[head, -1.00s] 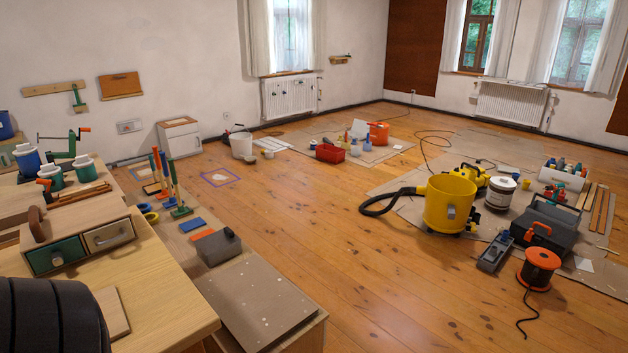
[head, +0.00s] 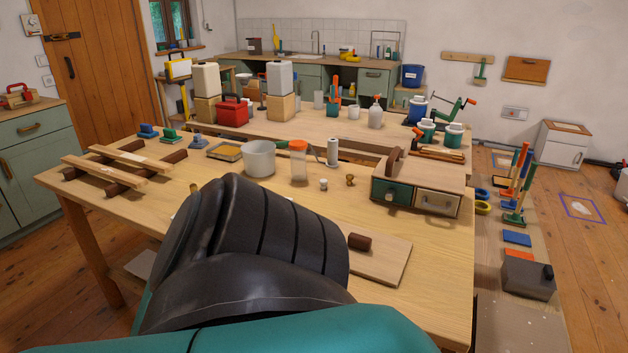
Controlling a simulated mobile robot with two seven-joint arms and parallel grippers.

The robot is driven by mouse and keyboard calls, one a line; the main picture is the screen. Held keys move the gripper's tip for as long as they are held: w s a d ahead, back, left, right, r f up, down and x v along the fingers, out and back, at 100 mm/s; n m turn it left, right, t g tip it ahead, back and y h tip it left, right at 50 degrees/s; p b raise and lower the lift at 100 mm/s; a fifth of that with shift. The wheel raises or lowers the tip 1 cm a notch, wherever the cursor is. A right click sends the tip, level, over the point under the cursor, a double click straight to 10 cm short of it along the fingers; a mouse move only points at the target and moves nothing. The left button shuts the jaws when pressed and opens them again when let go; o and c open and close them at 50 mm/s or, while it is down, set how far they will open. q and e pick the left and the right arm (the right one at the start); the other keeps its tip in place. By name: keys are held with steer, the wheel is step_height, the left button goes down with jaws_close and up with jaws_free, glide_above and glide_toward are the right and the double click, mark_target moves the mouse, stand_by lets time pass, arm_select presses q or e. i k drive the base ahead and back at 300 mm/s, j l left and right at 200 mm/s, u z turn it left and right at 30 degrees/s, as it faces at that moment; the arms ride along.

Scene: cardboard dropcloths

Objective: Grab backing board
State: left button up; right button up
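A flat pale wooden board (head: 392,262) lies on the near workbench (head: 442,272), right of my arm, and may be the backing board; I cannot tell for sure. A short dark brown cylinder (head: 360,242) is at its left part. My black and teal arm fills the lower middle of the view and hides the board's left end and part of the bench. Neither gripper's fingers show.
A wooden caddy with drawers (head: 418,185) stands just behind the board. A white tub (head: 258,158), an orange-lidded container (head: 298,160) and slats on brown rollers (head: 118,168) are farther left.

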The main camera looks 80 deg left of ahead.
mark_target(382, 258)
steer(key=u, duration=1.5)
